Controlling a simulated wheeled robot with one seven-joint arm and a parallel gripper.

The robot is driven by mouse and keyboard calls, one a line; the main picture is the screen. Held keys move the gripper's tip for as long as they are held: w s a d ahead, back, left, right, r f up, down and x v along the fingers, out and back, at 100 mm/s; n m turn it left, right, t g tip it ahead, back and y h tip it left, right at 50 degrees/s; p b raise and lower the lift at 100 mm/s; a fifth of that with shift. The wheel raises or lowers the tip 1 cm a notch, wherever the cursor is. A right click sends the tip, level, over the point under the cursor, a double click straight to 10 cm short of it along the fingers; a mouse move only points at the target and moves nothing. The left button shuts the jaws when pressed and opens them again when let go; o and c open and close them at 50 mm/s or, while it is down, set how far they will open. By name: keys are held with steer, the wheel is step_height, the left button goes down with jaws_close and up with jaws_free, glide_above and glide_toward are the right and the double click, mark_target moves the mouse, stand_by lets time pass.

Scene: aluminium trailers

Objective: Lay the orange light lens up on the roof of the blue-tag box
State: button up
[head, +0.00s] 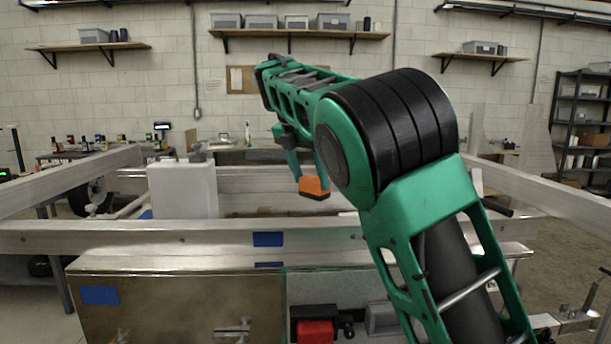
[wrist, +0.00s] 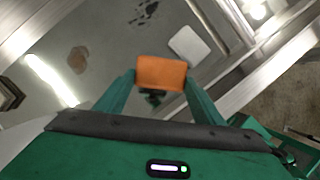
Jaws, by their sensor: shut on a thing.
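The orange light lens (head: 314,187) hangs in the air, held between the fingertips of my gripper (head: 311,178). In the wrist view the orange lens (wrist: 161,73) fills the gap between the green fingers, and my gripper (wrist: 160,85) is shut on it. The blue-tag box (head: 180,306) is a metal box at the lower left of the head view, with a blue tag (head: 98,295) on its front. Its roof shows only as a thin shiny strip. The lens is higher in the picture than this roof and to the right of the tag, clear of any surface.
A trailer rail (head: 150,236) with a blue patch (head: 268,239) runs just above the box roof. A white container (head: 183,190) stands behind it. A red light (head: 315,331) and grey parts sit right of the box. A pale square (wrist: 188,43) lies below in the wrist view.

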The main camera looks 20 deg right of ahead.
steer(key=shift+a+f, duration=0.15)
steer(key=shift+f, duration=4.4)
steer(key=shift+f, duration=0.3)
steer(key=o, duration=1.3)
steer(key=shift+c, duration=0.2)
steer(key=shift+r, duration=4.45)
